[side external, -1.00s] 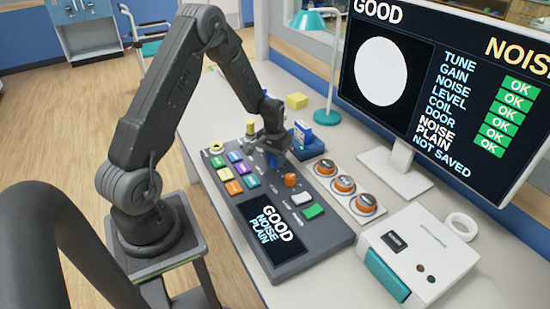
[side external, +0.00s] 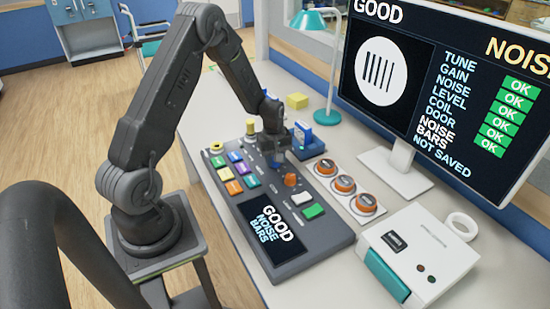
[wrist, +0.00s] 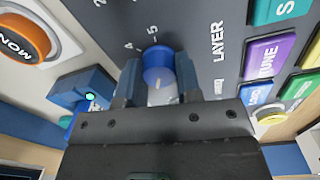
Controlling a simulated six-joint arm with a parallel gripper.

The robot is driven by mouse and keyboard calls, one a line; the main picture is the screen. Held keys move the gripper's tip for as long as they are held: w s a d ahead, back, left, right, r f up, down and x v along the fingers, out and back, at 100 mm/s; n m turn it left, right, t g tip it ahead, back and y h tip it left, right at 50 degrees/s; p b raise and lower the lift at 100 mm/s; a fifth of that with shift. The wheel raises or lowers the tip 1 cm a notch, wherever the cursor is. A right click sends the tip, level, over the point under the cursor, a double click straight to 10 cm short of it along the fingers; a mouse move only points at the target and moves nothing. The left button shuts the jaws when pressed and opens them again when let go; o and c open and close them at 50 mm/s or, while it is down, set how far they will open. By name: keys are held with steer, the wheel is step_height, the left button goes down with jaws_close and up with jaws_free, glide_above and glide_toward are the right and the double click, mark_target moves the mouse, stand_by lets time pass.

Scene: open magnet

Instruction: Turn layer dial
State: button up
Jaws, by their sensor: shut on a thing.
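My gripper (side external: 275,152) is over the far part of the dark control panel (side external: 318,240), pointing down. In the wrist view, my gripper (wrist: 158,80) is shut on the blue layer dial (wrist: 158,62), one finger on each side. The word LAYER is printed beside the dial, and the numbers 4 and 5 show near its rim. A pale mark shows on the dial. In the side view the gripper hides most of the dial. The panel's small screen (side external: 267,224) reads GOOD, NOISE, BARS.
A monitor (side external: 400,117) shows a white disc with dark bars, several OK marks and NOT SAVED. Orange buttons (side external: 344,185), a white box (side external: 435,248) and a blue holder (side external: 310,146) stand close by. Coloured keys and an orange knob (side external: 290,180) are on the panel.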

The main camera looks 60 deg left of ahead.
steer(key=n, duration=0.3)
steer(key=shift+n, duration=2.3)
steer(key=o, duration=0.9)
steer(key=r, duration=1.4)
steer(key=shift+s+d, duration=0.1)
steer(key=shift+s, duration=0.1)
